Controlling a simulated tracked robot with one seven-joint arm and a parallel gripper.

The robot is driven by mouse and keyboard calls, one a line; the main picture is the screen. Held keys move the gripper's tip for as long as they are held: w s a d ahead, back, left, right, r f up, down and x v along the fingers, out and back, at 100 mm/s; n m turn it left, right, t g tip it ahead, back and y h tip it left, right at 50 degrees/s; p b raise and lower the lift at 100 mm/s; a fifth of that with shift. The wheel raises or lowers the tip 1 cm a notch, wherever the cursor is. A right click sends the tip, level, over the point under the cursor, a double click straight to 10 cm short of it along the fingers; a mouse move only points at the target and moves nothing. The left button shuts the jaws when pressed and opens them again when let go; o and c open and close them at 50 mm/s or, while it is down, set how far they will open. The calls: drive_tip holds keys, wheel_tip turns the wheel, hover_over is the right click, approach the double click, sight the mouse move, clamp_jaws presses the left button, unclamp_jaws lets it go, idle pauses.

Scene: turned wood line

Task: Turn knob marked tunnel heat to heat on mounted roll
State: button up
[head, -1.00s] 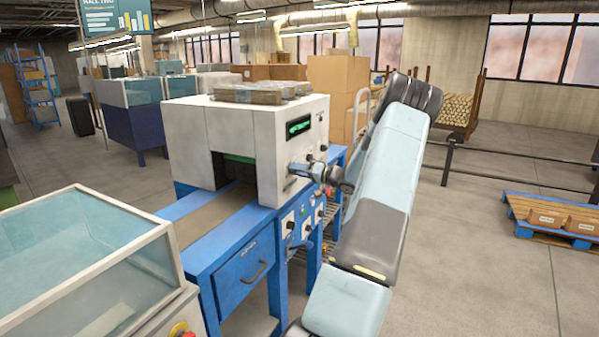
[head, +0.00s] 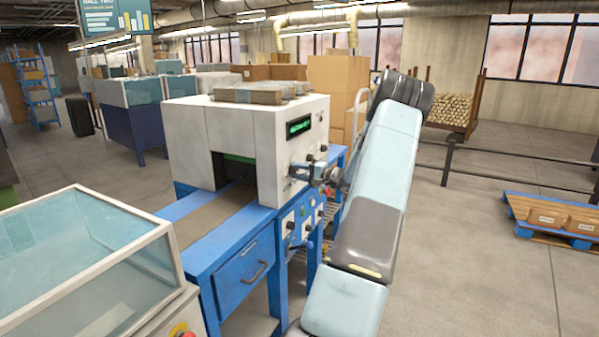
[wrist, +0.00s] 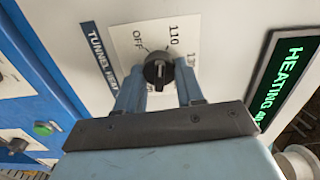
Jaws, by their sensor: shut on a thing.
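The tunnel heat knob (wrist: 157,72) is dark and round, on a white dial plate (wrist: 128,40) on the machine's face. The plate reads OFF, 110 and a partly hidden figure starting 13. A blue label beside it reads TUNNEL HEAT, its end partly covered. My gripper (wrist: 158,84) has one finger on each side of the knob and is shut on it. The knob's pointer setting is hard to read. The machine's display (wrist: 287,85) shows HEATING in green, the rest cut off. In the head view my gripper (head: 311,173) is at the front of the white heat tunnel (head: 225,125).
Other knobs and a green button (wrist: 42,129) sit on the blue panel nearby. A clear-lidded cabinet (head: 90,265) stands at the front left. A blue pallet (head: 550,215) lies at the right, with open floor between it and my arm.

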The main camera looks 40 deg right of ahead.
drive_tip(key=shift+s+f+m, duration=0.1)
drive_tip(key=shift+f+m, duration=0.05)
drive_tip(key=shift+m, duration=3.8)
drive_tip(key=shift+s+f+m, duration=0.1)
drive_tip(key=shift+f+m, duration=0.05)
drive_tip(key=shift+m, duration=3.8)
drive_tip(key=shift+d, duration=0.1)
drive_tip(key=o, duration=1)
drive_tip(key=shift+w+r, duration=0.1)
drive_tip(key=shift+w, duration=0.05)
drive_tip(key=shift+o, duration=0.2)
drive_tip(key=v, duration=1.3)
drive_tip(key=shift+s, duration=0.35)
